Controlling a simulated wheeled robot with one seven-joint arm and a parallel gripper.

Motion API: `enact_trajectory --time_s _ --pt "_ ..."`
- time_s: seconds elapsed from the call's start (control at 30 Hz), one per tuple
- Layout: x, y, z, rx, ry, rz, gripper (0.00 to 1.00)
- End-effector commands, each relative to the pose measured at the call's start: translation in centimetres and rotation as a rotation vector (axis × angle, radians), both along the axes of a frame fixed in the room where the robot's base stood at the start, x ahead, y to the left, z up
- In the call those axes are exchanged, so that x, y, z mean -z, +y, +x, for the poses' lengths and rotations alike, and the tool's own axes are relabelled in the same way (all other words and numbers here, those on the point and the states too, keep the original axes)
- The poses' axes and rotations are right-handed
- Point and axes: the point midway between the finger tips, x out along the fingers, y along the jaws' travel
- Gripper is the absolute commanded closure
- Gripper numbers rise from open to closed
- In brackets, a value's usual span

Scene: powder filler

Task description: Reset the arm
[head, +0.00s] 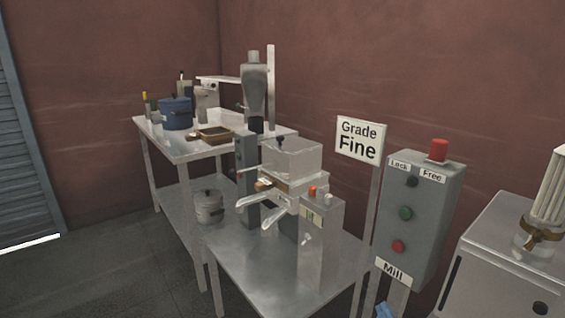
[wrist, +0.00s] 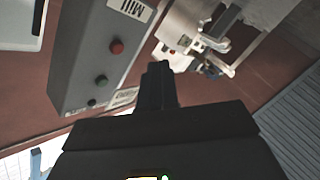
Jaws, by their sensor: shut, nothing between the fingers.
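My gripper (wrist: 158,70) shows in the wrist view as dark fingers closed together, with nothing held between them. It points toward the red-brown wall. The grey Mill control box (wrist: 92,45) is to its left in that tilted view, apart from the fingers. The white powder machine (wrist: 185,28) is beyond the fingertips, up and to the right. In the head view the Mill box (head: 425,215) has a red top, a green button and a red button. I cannot make out my gripper in the head view.
The steel table (head: 265,275) carries the powder machine (head: 290,165). A "Grade Fine" sign (head: 360,140) stands beside the Mill box. A higher table behind holds a blue pot (head: 175,113) and a tray (head: 215,134). Another machine (head: 510,255) is at right. Floor is clear at left.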

Motion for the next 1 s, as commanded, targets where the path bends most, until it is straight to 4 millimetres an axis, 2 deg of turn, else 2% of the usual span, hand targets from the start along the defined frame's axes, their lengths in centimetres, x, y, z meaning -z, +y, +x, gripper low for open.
enact_trajectory --time_s 0.03,0.2,0.33,0.47,0.63,0.8,1.0 --pt "1.3 -0.2 -2.6 -0.009 0.017 0.027 1.0" --pt "3.5 -0.3 -9.8 -0.034 0.044 0.136 1.0" --pt "4.2 -0.3 -15.4 -0.044 0.064 0.222 1.0" --pt "4.1 -0.4 -20.7 -0.045 0.081 0.312 1.0" --pt "2.9 -0.5 -27.2 -0.034 0.1 0.428 1.0" --pt "0.6 -0.6 -32.9 -0.008 0.112 0.549 1.0" --pt "-2.8 -0.8 -38.0 0.032 0.119 0.671 1.0"
